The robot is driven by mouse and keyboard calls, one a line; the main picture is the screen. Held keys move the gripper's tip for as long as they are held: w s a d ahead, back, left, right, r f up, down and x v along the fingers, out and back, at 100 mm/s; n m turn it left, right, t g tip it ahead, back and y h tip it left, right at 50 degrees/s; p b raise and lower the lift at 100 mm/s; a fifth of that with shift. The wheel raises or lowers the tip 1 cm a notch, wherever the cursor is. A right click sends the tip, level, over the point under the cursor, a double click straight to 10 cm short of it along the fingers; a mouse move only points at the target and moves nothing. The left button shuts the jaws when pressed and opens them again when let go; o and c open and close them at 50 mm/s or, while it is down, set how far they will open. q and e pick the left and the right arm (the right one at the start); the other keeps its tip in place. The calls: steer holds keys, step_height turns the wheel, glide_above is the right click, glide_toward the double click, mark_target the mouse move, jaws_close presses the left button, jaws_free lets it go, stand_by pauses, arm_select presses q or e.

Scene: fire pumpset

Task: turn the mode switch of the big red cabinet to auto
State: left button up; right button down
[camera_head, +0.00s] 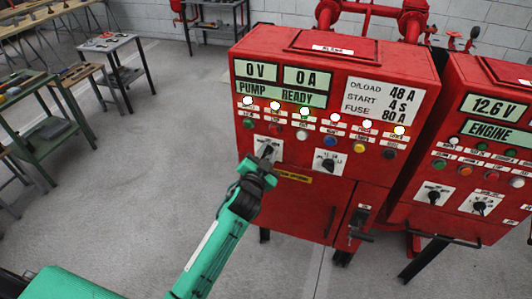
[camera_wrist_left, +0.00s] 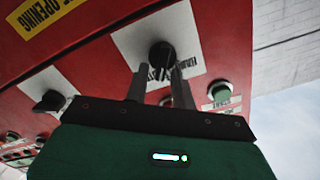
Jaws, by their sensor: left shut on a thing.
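The big red cabinet (camera_head: 330,195) stands in the middle of the head view, with a display reading "PUMP READY". Its left black rotary switch (camera_wrist_left: 161,54) sits on a white label plate (camera_wrist_left: 126,42); the plate's print is upside down in the left wrist view and partly hidden. My left gripper (camera_head: 264,160) reaches this switch from the front and below. Its two fingers (camera_wrist_left: 159,88) are shut on the knob, one on each side. The knob's pointing direction cannot be told. A second black switch (camera_head: 328,162) sits to the right, also visible in the wrist view (camera_wrist_left: 49,101).
Lit lamps and coloured buttons (camera_head: 304,139) lie just above the switches. A second red cabinet (camera_head: 460,155) stands close on the right. Work tables (camera_head: 110,43) stand at the left. The grey floor (camera_head: 130,175) between is clear.

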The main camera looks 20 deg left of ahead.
arm_select(q)
steer(key=shift+d+f+m, duration=0.15)
steer(key=shift+m, duration=0.95)
steer(key=o, duration=0.6)
steer(key=shift+o, duration=0.2)
steer(key=shift+s, duration=0.1)
steer(key=s+b, duration=0.4)
steer(key=s, duration=0.9)
steer(key=shift+s+a, duration=0.2)
steer(key=shift+s, duration=0.15)
steer(key=shift+f, duration=0.1)
